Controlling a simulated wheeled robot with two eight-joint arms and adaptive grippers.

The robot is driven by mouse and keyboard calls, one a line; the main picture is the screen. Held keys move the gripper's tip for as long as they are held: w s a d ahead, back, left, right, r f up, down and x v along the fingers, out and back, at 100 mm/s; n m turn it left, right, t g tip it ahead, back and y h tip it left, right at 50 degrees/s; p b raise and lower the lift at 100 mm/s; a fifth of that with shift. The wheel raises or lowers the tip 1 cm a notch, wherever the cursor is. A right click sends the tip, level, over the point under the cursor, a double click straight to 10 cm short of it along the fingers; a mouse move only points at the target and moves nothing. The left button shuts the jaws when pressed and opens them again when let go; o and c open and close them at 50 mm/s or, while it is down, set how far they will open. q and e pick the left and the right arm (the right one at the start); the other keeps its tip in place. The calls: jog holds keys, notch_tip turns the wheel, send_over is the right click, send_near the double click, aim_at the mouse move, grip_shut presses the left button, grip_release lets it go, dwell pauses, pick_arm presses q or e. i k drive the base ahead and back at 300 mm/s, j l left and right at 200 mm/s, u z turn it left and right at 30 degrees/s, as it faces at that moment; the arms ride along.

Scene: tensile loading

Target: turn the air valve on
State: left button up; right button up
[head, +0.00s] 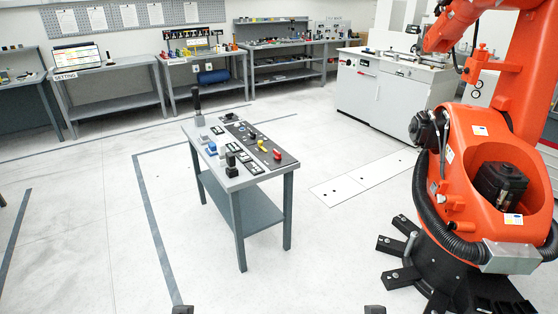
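I cannot make out for certain which item is the air valve. A small grey table (236,182) stands mid-floor, with a dark panel (243,131) bearing a yellow part (262,145) and a red part (277,154). These are too small to identify. Only small dark ends of my arms show at the bottom edge: my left gripper (182,310) at left of centre and my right gripper (375,310) at right of centre. Both are far from the table, and their fingers cannot be made out.
A large orange robot arm (488,165) stands on a black base at the right. A white cabinet (385,92) is behind it. Grey workbenches (110,92) with tools line the back wall. The floor (85,240) left of and in front of the small table is clear.

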aim_at(278, 156)
jog(key=i+l+u, duration=0.35)
jog(key=i, duration=0.55)
jog(key=i+l+u, duration=0.3)
jog(key=i+l, duration=0.4)
jog(key=i, duration=0.15)
jog(key=i+l+u, duration=0.35)
jog(key=i+l, duration=0.45)
